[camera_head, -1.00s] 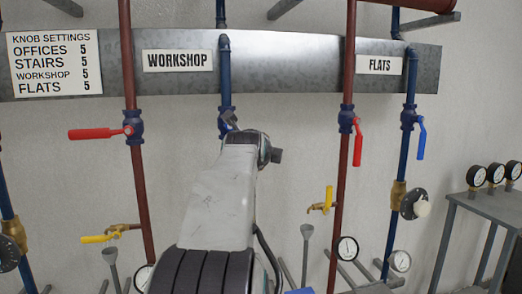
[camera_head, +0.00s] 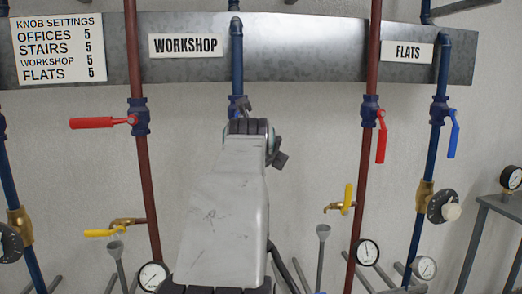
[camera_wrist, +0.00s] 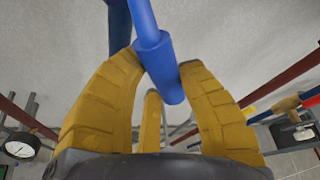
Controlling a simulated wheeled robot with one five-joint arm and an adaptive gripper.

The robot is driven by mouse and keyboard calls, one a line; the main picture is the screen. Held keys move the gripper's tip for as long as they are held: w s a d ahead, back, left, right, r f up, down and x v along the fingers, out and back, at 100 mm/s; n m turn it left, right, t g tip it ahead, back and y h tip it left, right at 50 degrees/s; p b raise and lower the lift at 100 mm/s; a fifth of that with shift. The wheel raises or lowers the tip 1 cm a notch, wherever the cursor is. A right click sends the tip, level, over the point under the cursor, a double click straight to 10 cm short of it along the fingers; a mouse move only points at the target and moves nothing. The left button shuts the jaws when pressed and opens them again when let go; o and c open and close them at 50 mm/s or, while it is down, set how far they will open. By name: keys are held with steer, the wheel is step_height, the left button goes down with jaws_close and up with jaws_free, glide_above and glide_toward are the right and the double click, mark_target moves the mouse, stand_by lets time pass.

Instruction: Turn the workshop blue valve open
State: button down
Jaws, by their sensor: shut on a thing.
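The workshop blue valve (camera_head: 237,103) is on the blue pipe below the WORKSHOP sign (camera_head: 186,45), mostly hidden behind my arm in the head view. In the wrist view its blue handle (camera_wrist: 163,72) runs from the top down between my yellow fingers. My gripper (camera_wrist: 160,63) is shut on the handle's thick grip, with a finger on either side and a third behind. The blue pipe (camera_wrist: 119,25) stands just beyond, at upper left. The head view does not show the handle's angle clearly.
A red-handled valve (camera_head: 92,123) sticks out to the left, and another red handle (camera_head: 381,146) hangs at the right. The flats blue handle (camera_head: 455,132) hangs further right.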

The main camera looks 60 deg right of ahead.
steer(key=shift+w+f, duration=0.1)
steer(key=shift+f, duration=0.15)
steer(key=c, duration=1.1)
jaws_free()
steer(key=shift+w, duration=0.1)
steer(key=o, duration=0.3)
steer(key=shift+r, duration=0.15)
steer(key=shift+o, duration=0.2)
steer(key=v, duration=1.2)
steer(key=shift+r, duration=0.1)
steer(key=shift+c, duration=0.2)
